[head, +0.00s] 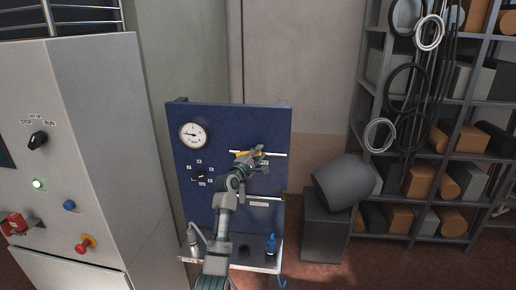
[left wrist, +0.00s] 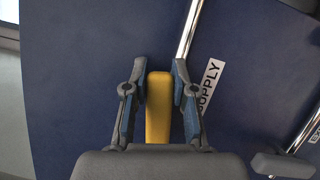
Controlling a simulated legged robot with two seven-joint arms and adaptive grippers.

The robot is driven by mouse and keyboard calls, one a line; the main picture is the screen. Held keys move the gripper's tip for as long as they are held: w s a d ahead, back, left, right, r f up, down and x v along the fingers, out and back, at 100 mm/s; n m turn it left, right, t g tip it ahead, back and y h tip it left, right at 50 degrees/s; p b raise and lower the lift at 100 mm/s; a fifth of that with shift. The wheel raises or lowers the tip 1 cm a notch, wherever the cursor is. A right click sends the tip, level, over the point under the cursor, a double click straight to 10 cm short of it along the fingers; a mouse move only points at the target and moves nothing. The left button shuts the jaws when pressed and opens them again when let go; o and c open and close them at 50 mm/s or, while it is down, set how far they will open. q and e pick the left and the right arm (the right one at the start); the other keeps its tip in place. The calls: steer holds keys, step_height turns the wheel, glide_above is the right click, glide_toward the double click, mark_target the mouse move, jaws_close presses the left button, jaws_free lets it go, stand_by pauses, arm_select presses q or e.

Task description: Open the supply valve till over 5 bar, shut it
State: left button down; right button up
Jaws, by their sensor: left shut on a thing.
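The supply valve's yellow lever (head: 240,153) is on a silver pipe (head: 272,154) on the blue panel (head: 225,120). My left gripper (head: 252,157) is at the lever and hides part of it. In the left wrist view the yellow lever (left wrist: 158,105) lies between the two fingers of my left gripper (left wrist: 159,95), which is shut on it. A label reading SUPPLY (left wrist: 209,85) is beside the pipe (left wrist: 188,30). The pressure gauge (head: 193,135) is at the panel's upper left; its needle is too small to read surely. My right gripper is not in view.
A black selector knob (head: 199,176) is below the gauge. A shelf at the panel's foot holds a blue-topped bottle (head: 271,244). A grey cabinet (head: 85,130) stands left, a grey barrel-shaped thing (head: 343,181) on a block right, and loaded shelving (head: 450,150) beyond.

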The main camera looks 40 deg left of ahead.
arm_select(q)
steer(key=shift+f+m+g+p, duration=0.45)
steer(key=shift+f+m, duration=0.35)
steer(key=shift+m, duration=0.3)
steer(key=c, duration=1.1)
jaws_free()
steer(key=shift+c, duration=0.2)
steer(key=shift+o, duration=1.1)
steer(key=shift+w, duration=0.15)
steer(key=shift+w+a+f, duration=0.1)
steer(key=shift+a+f, duration=0.05)
steer(key=shift+a, duration=0.1)
steer(key=s+d, duration=0.1)
steer(key=s, duration=1)
steer(key=shift+s+d+f, duration=0.2)
steer(key=shift+s+d, duration=0.05)
steer(key=shift+s, duration=0.15)
steer(key=shift+d, duration=0.2)
